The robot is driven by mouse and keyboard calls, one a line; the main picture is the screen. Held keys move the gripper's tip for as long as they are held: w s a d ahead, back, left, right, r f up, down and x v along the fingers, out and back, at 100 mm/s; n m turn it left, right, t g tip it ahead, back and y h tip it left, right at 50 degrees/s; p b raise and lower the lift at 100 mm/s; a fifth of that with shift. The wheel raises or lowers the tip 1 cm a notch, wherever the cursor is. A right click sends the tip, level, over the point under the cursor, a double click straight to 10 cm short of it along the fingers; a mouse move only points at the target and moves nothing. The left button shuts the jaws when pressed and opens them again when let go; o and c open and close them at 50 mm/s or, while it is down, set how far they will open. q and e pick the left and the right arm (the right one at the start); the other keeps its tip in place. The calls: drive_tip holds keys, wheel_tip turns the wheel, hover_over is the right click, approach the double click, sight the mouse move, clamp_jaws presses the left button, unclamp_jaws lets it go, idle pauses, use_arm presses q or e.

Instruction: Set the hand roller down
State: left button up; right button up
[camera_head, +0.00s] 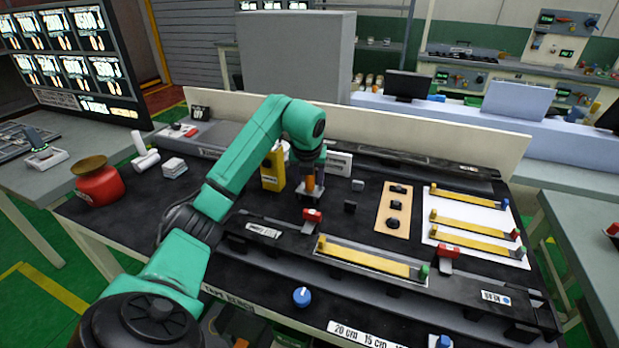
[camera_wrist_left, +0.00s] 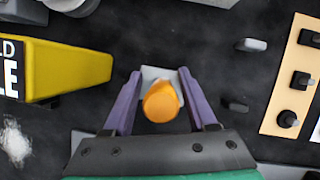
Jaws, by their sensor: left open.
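The hand roller (camera_head: 310,184) stands on the black bench mat, its orange handle pointing up. In the left wrist view its round orange handle end (camera_wrist_left: 161,103) faces the camera, with a pale grey part (camera_wrist_left: 152,73) behind it. My left gripper (camera_head: 313,194) is low over the mat around the roller. Its two purple fingers (camera_wrist_left: 157,92) are open, one on each side of the handle, with narrow gaps. The roller's lower part is mostly hidden. My right gripper is not in view.
A yellow box (camera_head: 273,170) stands just left of the gripper. A tan board with black knobs (camera_head: 394,207) and a white panel with yellow strips (camera_head: 470,222) lie to the right. A rail with red clips (camera_head: 312,216) runs in front. A red pot (camera_head: 98,184) stands far left.

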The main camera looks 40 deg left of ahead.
use_arm(q)
drive_tip(key=shift+w+r, duration=0.1)
idle(0.3)
drive_tip(key=p+v, duration=0.2)
drive_tip(key=v, duration=1.1)
drive_tip(key=shift+w+p, duration=0.2)
drive_tip(key=shift+p, duration=0.1)
drive_tip(key=shift+a, duration=0.2)
